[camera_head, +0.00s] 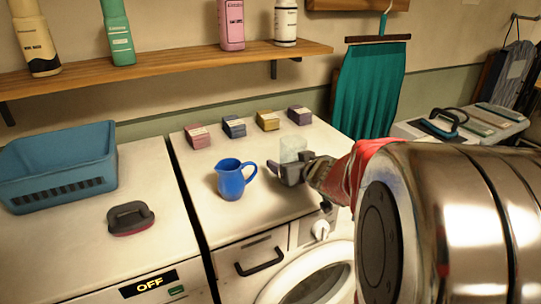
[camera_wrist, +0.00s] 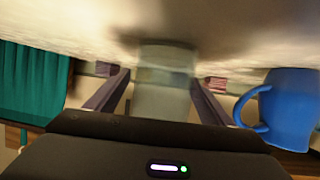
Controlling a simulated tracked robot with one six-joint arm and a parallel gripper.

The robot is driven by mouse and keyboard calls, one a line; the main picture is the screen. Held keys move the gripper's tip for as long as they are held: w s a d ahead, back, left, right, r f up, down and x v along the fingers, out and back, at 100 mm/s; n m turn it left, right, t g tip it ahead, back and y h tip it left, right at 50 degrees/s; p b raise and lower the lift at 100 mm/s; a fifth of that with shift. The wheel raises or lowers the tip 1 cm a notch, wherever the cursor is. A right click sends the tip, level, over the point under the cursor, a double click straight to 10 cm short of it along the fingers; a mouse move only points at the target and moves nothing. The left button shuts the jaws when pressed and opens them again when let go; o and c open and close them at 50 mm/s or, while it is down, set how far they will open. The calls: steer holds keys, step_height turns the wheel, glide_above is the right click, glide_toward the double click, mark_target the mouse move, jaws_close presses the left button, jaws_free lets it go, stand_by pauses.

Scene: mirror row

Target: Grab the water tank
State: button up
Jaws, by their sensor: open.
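The water tank, a pale, translucent container (camera_head: 293,149), stands on the white machine top (camera_head: 222,206). In the wrist view the tank (camera_wrist: 164,88) sits between the two dark fingers of my gripper (camera_wrist: 160,80), with a finger on each side. The fingers are apart, and I cannot tell whether either touches the tank. In the head view my gripper (camera_head: 287,173) is in front of the tank and hides its lower part.
A blue jug (camera_head: 231,182) stands close to the left of my gripper; it also shows in the wrist view (camera_wrist: 291,108). Several small boxes (camera_head: 234,127) line the back. A brush (camera_head: 130,217) and blue basket (camera_head: 58,167) are further left. A shelf (camera_head: 165,66) hangs above.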

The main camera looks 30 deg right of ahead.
steer(key=shift+w+a+f, duration=0.15)
steer(key=shift+w+f, duration=0.15)
steer(key=shift+w, duration=0.5)
steer(key=shift+c, duration=0.4)
steer(key=c, duration=1.1)
steer(key=shift+c, duration=0.2)
steer(key=shift+r, duration=0.2)
step_height(320, 180, up, 10)
steer(key=shift+f, duration=0.2)
stand_by(1.1)
